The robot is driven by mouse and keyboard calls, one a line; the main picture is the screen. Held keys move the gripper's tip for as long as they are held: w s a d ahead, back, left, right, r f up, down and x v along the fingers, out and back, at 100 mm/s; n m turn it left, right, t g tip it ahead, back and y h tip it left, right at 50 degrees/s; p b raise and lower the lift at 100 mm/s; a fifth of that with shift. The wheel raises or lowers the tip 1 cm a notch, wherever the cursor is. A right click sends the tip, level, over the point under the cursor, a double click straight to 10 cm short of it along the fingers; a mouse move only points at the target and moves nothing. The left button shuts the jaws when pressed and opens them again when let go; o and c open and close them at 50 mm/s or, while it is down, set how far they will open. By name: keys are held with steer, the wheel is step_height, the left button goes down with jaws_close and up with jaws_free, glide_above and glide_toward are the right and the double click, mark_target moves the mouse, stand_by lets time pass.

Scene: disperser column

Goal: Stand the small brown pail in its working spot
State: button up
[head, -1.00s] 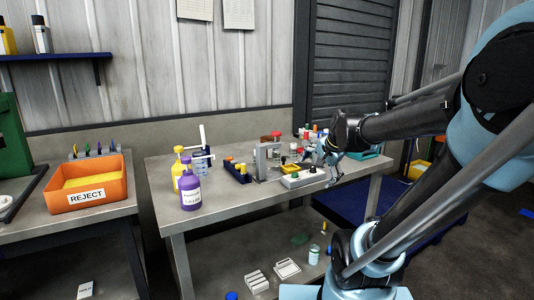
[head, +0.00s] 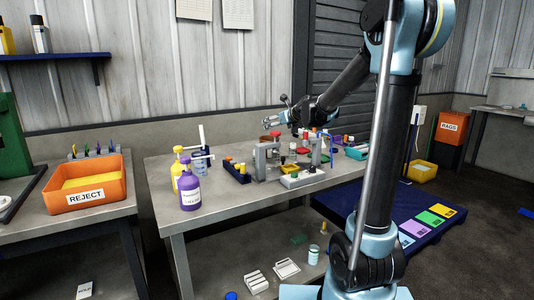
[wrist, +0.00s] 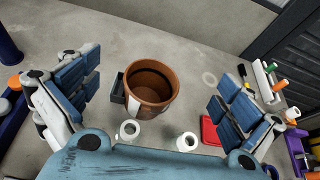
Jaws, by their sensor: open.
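The small brown pail (wrist: 150,88) stands upright and open-topped on the grey bench in the wrist view. A white patch shows on its side, and a dark block (wrist: 117,87) is at its left. My gripper (wrist: 156,97) is open above the pail, one finger well to each side, touching neither side. A pale ring mark (wrist: 209,78) lies on the bench right of the pail in the wrist view.
Two white ring-topped parts (wrist: 129,130) and a red piece (wrist: 211,131) are close to the pail's near side. A white rack (wrist: 268,82) with coloured caps is at right. Purple (head: 190,190) and yellow bottles stand at the bench's left. The orange REJECT bin (head: 88,198) is on another table.

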steer(key=shift+m, duration=0.4)
steer(key=shift+w+a+f, duration=0.75)
steer(key=shift+w+f, duration=0.3)
steer(key=shift+f, duration=0.75)
steer(key=shift+w+a+f, duration=0.75)
steer(key=shift+w+f, duration=0.35)
steer(key=shift+f, duration=0.7)
steer(key=shift+w+a+f, duration=0.75)
steer(key=shift+w+f, duration=0.3)
steer(key=shift+f, duration=0.75)
steer(key=shift+c, duration=0.6)
steer(key=c, duration=1.2)
step_height(320, 180, up, 28)
steer(key=shift+r, duration=0.1)
steer(key=shift+c, duration=0.2)
